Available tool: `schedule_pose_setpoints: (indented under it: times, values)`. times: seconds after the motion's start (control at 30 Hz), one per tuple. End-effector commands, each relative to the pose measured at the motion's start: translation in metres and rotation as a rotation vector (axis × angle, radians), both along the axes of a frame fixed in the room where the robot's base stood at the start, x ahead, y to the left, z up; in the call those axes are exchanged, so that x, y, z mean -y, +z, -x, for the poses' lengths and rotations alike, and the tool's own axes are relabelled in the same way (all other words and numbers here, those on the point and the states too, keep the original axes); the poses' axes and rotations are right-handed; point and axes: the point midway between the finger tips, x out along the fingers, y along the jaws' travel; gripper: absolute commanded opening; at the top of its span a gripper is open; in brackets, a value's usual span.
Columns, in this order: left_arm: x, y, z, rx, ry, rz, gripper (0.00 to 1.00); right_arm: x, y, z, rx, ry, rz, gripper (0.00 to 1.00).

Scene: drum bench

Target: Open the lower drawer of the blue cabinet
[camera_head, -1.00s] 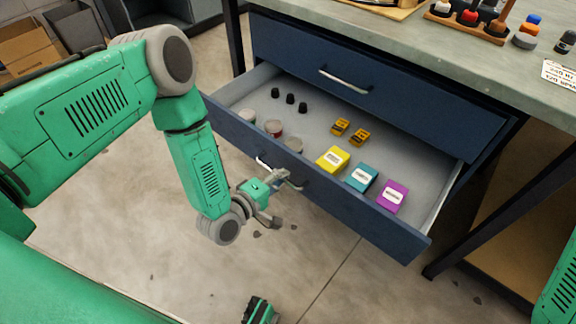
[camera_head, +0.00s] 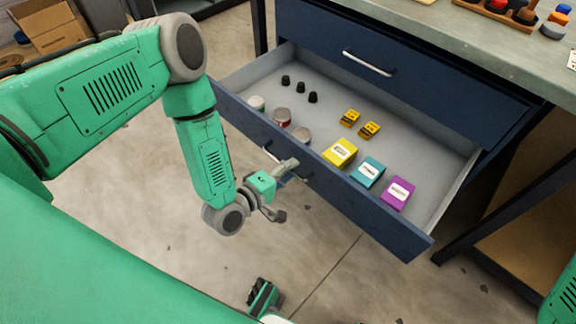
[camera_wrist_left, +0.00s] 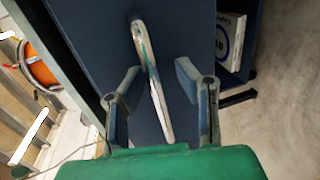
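The blue cabinet's lower drawer (camera_head: 350,207) is pulled well out, its inside showing from above. Its metal handle (camera_head: 303,177) is partly hidden by my left gripper in the head view. My left gripper (camera_head: 284,190) is at the handle, in front of the drawer face. In the left wrist view the handle (camera_wrist_left: 152,80) runs between my two spread fingers (camera_wrist_left: 158,95), with visible gaps on both sides. The upper drawer (camera_head: 400,70) is shut, with its own handle (camera_head: 368,64). My right gripper is not in view.
The open drawer holds a yellow box (camera_head: 340,152), a teal box (camera_head: 367,172), a purple box (camera_head: 397,192), small black knobs (camera_head: 300,87) and round tins (camera_head: 282,116). A worktop (camera_head: 470,45) lies above. The concrete floor (camera_head: 340,270) before the drawer is clear.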

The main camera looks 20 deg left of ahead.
Motion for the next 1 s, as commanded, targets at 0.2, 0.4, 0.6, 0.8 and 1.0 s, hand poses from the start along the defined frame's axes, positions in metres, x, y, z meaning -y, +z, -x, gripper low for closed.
schedule_pose_setpoints:
  times: [0.2,0.4,0.6,0.8,1.0]
  values:
    - [-0.004,0.002,-0.003,0.009,0.007,-0.001,0.31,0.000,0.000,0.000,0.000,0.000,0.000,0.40]
    - [-0.008,0.003,0.004,0.008,0.009,-0.002,0.31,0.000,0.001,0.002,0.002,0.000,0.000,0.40]
    - [-0.020,0.010,0.038,0.005,0.010,-0.002,0.31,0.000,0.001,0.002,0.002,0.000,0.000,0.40]
    - [-0.033,0.018,0.077,0.004,0.008,-0.001,0.31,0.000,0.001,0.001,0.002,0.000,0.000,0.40]
    - [-0.040,0.024,0.101,0.005,0.006,-0.003,0.31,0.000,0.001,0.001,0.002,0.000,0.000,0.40]
